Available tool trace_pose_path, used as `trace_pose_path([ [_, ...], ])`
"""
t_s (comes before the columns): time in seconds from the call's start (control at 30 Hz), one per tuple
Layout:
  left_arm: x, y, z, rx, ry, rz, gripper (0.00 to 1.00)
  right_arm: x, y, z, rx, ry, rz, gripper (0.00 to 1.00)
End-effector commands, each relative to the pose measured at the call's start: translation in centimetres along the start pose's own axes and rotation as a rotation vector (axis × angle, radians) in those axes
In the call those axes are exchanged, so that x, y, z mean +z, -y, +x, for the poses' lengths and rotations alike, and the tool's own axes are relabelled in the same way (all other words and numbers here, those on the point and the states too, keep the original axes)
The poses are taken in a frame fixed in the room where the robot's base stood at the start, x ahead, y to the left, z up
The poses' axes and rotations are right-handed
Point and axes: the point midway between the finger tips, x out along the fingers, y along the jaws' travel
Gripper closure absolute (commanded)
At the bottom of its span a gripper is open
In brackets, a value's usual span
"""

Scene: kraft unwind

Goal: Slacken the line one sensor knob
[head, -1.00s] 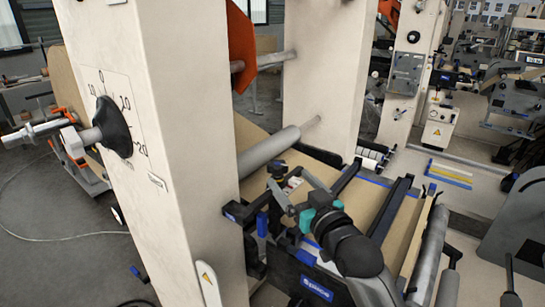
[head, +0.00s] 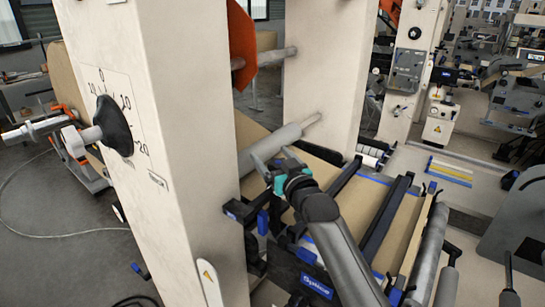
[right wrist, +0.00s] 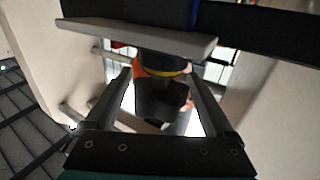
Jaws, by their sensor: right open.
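My right gripper (head: 274,163) is open in the middle of the head view, over the web path beside the front pillar. In the right wrist view its two fingers (right wrist: 160,82) stand apart on either side of a dark, flared knob (right wrist: 164,102) with a yellow ring at its top. This looks like the sensor knob, though no label on it can be read. I cannot tell whether the fingers touch it. In the head view that knob is hidden behind the gripper. My left gripper is not in view.
The cream pillar (head: 185,150) stands close left of the gripper, with a black dial knob (head: 114,126) on its face. A grey roller (head: 268,148) lies behind the gripper. Dark rails (head: 385,225) cross the kraft web to the right. A grey bar (right wrist: 140,35) lies above the knob.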

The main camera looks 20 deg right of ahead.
Motion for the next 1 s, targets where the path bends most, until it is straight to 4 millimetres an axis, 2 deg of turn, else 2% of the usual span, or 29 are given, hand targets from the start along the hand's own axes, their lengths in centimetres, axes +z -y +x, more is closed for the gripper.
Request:
trace_pose_path([
  [0.23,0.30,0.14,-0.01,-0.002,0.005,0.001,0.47,0.01,0.02,0.04,0.000,0.000,0.000,0.13],
  [0.9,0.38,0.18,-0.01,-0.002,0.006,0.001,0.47,0.02,0.00,0.01,0.000,0.001,0.000,0.88],
  [0.97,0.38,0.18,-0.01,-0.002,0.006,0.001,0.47,0.02,0.00,0.01,0.000,0.001,0.000,0.95],
  [1.0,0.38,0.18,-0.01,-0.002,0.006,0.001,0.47,0.02,0.00,0.01,0.000,0.001,-0.001,0.95],
])
